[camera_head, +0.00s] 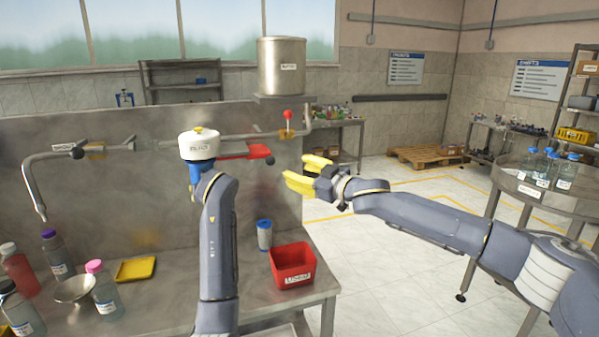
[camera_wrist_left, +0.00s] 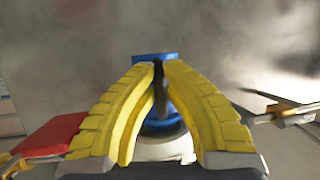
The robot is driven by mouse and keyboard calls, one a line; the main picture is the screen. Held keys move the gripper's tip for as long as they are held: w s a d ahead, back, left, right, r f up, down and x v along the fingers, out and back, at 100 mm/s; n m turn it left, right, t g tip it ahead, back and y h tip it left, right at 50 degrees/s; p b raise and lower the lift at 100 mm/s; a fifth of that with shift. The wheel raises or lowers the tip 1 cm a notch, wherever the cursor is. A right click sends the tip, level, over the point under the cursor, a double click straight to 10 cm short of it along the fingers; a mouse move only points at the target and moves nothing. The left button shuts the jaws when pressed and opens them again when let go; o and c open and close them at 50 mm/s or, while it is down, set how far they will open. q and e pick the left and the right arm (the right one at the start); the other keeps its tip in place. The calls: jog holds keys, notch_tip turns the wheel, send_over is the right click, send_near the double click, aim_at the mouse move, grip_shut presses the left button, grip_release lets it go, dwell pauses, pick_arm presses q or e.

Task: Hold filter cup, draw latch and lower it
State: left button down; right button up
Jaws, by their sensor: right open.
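The filter cup (camera_head: 199,146), with a white labelled top and a blue lower part, is on the pipe at the steel back panel. Its blue body (camera_wrist_left: 158,127) also shows in the left wrist view. My left gripper (camera_wrist_left: 159,70) has its yellow fingers close together on a dark upright part of the cup; my own arm hides this in the head view.
A red-knobbed valve (camera_head: 287,117) is on the pipe above the bar. Below, a red bin (camera_head: 291,265) and a blue-lidded container (camera_head: 264,235) stand on the bench. Bottles, a funnel and a yellow tray (camera_head: 135,270) are at left. A steel tank (camera_head: 281,65) stands above.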

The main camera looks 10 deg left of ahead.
pick_arm(q)
jog(key=shift+f, duration=1.2)
jog(key=shift+f, duration=0.1)
jog(key=s+d+f, duration=0.1)
jog(key=s+d, duration=0.4)
jog(key=s, duration=0.3)
jog(key=shift+s, duration=0.3)
dwell(0.5)
dwell(0.4)
